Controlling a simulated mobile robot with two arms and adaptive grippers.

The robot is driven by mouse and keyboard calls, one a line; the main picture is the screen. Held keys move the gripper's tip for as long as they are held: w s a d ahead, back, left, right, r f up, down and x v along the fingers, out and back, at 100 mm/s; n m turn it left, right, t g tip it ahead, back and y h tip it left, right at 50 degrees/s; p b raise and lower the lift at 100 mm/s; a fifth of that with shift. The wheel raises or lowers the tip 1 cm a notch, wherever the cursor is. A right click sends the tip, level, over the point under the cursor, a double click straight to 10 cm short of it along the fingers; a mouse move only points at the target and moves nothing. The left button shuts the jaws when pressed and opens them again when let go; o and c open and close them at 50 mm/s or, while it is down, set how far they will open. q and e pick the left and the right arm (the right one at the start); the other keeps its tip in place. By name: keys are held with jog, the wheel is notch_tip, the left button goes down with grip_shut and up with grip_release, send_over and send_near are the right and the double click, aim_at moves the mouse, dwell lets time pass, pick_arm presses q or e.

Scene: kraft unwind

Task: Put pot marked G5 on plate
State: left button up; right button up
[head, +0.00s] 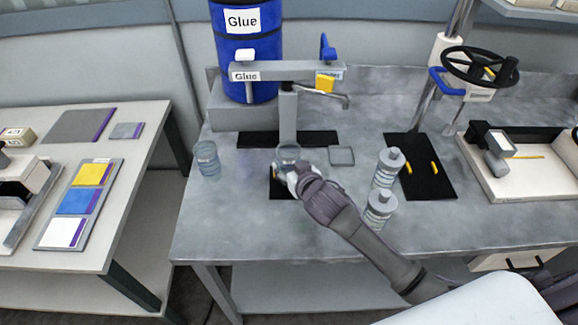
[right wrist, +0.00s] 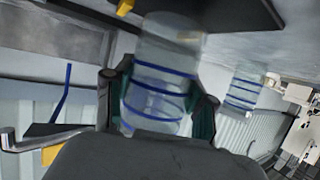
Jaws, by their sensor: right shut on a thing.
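My right gripper (head: 291,172) is shut on a clear pot (head: 289,151) in front of the glue dispenser's post, above a black mat. In the right wrist view this pot (right wrist: 160,75) with blue rings sits between the fingers (right wrist: 159,98). A second clear pot with blue rings (head: 207,158) stands at the left of the metal table; it also shows in the right wrist view (right wrist: 243,90). No G5 mark is readable on either pot. A thin square plate (head: 342,156) lies right of the held pot, with nothing on it. My left gripper is out of view.
The glue dispenser (head: 288,72) with its spout (head: 345,101) stands behind the held pot. A black mat (head: 421,166) and a tray (head: 520,180) lie farther right. The front left of the table is clear.

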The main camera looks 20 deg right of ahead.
jog(key=shift+f, duration=0.5)
jog(key=shift+f, duration=0.1)
jog(key=o, duration=1.2)
jog(key=shift+f, duration=0.1)
jog(key=shift+r, duration=0.25)
jog(key=shift+s, duration=0.3)
jog(key=b+v, duration=0.1)
jog(key=v, duration=1)
jog(key=shift+s+d+r, duration=0.1)
jog(key=shift+s+r, duration=0.05)
